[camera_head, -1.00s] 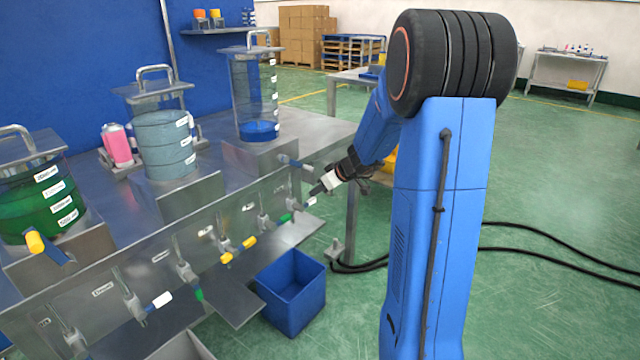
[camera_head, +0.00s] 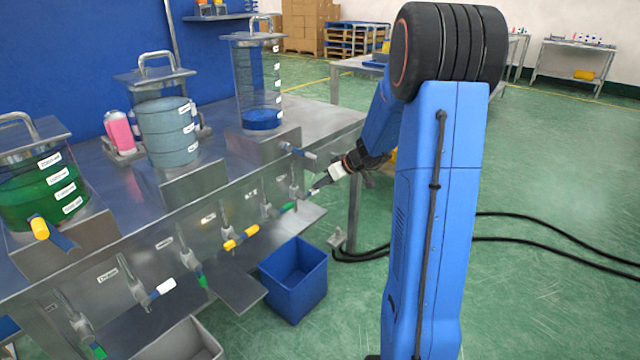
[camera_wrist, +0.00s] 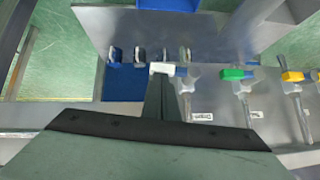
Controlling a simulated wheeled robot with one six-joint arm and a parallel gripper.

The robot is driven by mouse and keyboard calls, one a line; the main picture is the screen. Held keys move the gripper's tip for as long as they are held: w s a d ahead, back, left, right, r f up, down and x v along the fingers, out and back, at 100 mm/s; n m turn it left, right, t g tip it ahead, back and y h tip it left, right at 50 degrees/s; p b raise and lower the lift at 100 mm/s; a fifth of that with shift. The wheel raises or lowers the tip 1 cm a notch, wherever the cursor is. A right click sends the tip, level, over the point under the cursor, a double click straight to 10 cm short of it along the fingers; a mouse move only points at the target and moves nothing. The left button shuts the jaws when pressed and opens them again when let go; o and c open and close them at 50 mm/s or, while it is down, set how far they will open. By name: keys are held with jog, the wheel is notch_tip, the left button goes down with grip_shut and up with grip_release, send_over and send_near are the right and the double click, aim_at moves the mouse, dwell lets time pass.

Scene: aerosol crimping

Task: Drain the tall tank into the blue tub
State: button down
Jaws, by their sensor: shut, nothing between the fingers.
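The tall tank (camera_head: 258,85) is the clear cylinder at the back right of the steel bench, with a little blue liquid at its bottom. The blue tub (camera_head: 310,299) stands on the floor in front of the bench, seemingly empty. My gripper (camera_head: 318,187) is shut and empty at the right end of the row of valves. Its tip is close by a white-tipped valve handle (camera_wrist: 162,68), which shows just beyond the fingers in the wrist view. I cannot tell whether they touch. A green handle (camera_head: 288,207) is left of it.
A green-liquid tank (camera_head: 40,190) and a grey-blue tank (camera_head: 165,135) stand further left. More valves with a yellow handle (camera_head: 240,238) and a white handle (camera_head: 160,289) line the front panel. A grey bin (camera_head: 205,340) sits at the bottom.

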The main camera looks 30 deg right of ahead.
jog(key=f+y, duration=0.1)
jog(key=f+m+y, duration=0.1)
jog(key=shift+w+d+f+m+g+y, duration=0.15)
jog(key=shift+d+m+g+y, duration=0.15)
jog(key=shift+d, duration=0.1)
jog(key=shift+s+a+f+m+y, duration=0.1)
jog(key=shift+a+f+m+y, duration=0.15)
jog(key=shift+f+m+y, duration=0.85)
jog(key=shift+s+a+f+m+y, duration=0.1)
jog(key=shift+a+f+m+y, duration=0.15)
jog(key=shift+f+m+y, duration=0.8)
jog(key=shift+s+a+f+m+y, duration=0.1)
jog(key=shift+a+f+m+y, duration=0.4)
jog(key=shift+y, duration=1.15)
jog(key=shift+d+f, duration=0.2)
jog(key=w+d+r+v, duration=0.1)
jog(key=w+v, duration=0.1)
jog(key=v, duration=1)
jog(key=shift+w+d, duration=0.2)
jog(key=shift+d, duration=0.3)
